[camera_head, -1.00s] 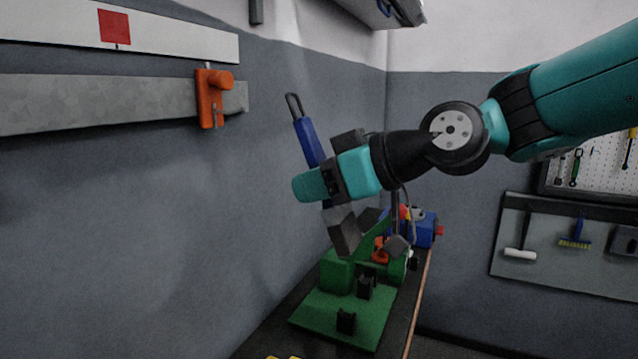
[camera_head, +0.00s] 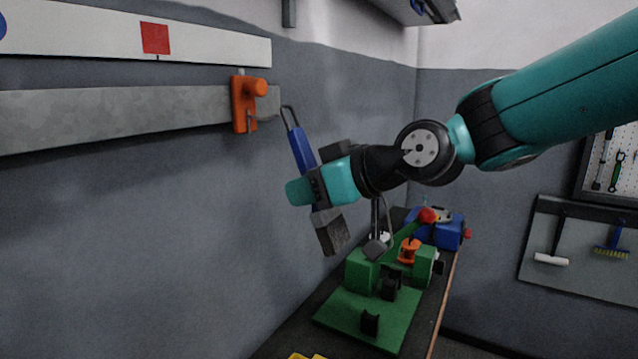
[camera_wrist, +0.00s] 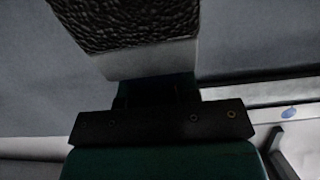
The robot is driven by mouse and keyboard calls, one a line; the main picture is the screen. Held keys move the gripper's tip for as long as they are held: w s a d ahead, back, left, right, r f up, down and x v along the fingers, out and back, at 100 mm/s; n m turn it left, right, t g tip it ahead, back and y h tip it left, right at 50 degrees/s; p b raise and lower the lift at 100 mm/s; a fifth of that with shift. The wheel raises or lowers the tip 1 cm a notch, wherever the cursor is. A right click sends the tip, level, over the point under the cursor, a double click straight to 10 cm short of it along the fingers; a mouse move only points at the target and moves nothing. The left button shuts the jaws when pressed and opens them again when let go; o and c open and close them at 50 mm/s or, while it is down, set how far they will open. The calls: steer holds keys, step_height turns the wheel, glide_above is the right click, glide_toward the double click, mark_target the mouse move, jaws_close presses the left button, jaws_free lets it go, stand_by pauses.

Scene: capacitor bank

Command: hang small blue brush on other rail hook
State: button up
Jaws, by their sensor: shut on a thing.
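The small blue brush has a blue handle (camera_head: 302,150), a thin metal loop at its upper end and a dark grey head (camera_head: 330,232) below. My gripper (camera_head: 312,187) is shut on the brush, which tilts with its loop up and to the left. The brush head also shows close up at the top of the wrist view (camera_wrist: 130,22). An orange hook piece (camera_head: 243,105) with a small metal prong sits at the right end of the grey wall rail (camera_head: 120,115). The loop is apart from it in the picture, a little to its right. The depth gap cannot be told.
Below is a dark bench with a green fixture (camera_head: 370,315), a red-knobbed lever and a blue vise-like thing (camera_head: 450,232). A white strip (camera_head: 90,35) runs above the rail. Another brush with yellow bristles (camera_head: 612,250) hangs on the right board. The wall below the rail is clear.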

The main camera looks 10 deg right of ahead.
steer(key=shift+r+x, duration=0.1)
steer(key=shift+x, duration=1.1)
steer(key=shift+r+x, duration=0.15)
steer(key=shift+x, duration=1.05)
steer(key=shift+w+a, duration=0.1)
steer(key=shift+a, duration=0.05)
steer(key=o, duration=1)
steer(key=shift+c, duration=0.2)
